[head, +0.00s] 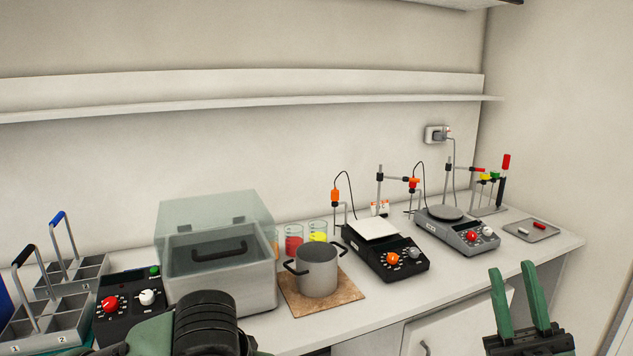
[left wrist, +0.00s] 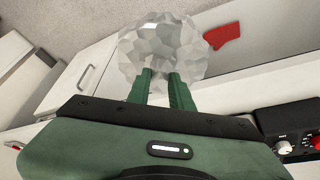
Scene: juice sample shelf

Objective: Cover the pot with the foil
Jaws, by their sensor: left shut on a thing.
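The grey pot (head: 317,277) stands upright on a brown board (head: 345,291), with its top uncovered and its two dark handles out to the sides. The foil (left wrist: 160,45) is a pale, crinkled, roughly round sheet in the left wrist view. My left gripper (left wrist: 161,78) is shut on the near edge of the foil. In the head view only my left arm shows at the bottom; its fingers and the foil are not visible there. My right gripper (head: 514,267) is at the lower right, open and empty, in front of the counter and away from the pot.
A clear-lidded box (head: 215,245) stands left of the pot. Beakers with red (head: 293,243) and yellow (head: 318,234) contents are behind it. A black hotplate device (head: 388,262) is close on its right. Metal carriers (head: 55,318) stand far left. A shelf (head: 250,103) runs above.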

